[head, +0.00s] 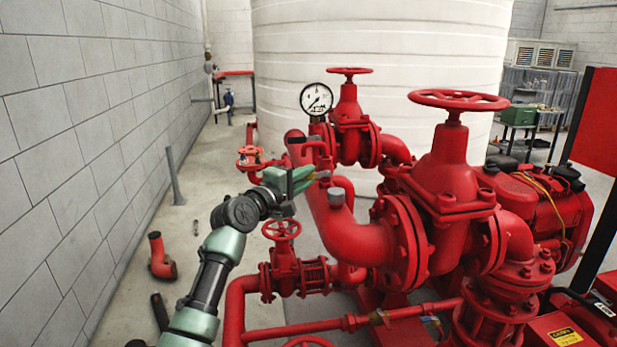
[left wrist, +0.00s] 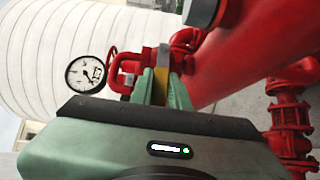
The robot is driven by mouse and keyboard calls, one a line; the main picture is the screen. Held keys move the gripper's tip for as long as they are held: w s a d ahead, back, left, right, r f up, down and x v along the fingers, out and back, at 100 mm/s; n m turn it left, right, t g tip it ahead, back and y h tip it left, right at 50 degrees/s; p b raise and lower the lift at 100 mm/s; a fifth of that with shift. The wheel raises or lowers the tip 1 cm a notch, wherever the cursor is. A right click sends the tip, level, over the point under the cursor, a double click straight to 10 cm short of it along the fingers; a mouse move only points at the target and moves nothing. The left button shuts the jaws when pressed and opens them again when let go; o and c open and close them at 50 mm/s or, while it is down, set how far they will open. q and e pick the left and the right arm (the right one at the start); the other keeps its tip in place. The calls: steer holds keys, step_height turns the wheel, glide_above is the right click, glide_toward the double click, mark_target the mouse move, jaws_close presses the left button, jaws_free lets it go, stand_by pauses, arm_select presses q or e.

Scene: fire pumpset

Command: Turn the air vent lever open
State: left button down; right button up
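My left gripper (head: 308,178) is beside the large red pipe (head: 350,230), left of its grey-capped stub. That part also shows in the head view (head: 313,147), just above the fingers. A narrow grey and yellow piece shows between the fingertips; I cannot tell what it is or whether the fingers grip it. My right gripper is not in view.
A pressure gauge (head: 316,99) stands behind the fingers. Red handwheels (head: 458,100) and valves crowd the right and the front. A block wall (head: 70,150) bounds the left, with open floor beside it. A white tank (head: 400,60) stands behind.

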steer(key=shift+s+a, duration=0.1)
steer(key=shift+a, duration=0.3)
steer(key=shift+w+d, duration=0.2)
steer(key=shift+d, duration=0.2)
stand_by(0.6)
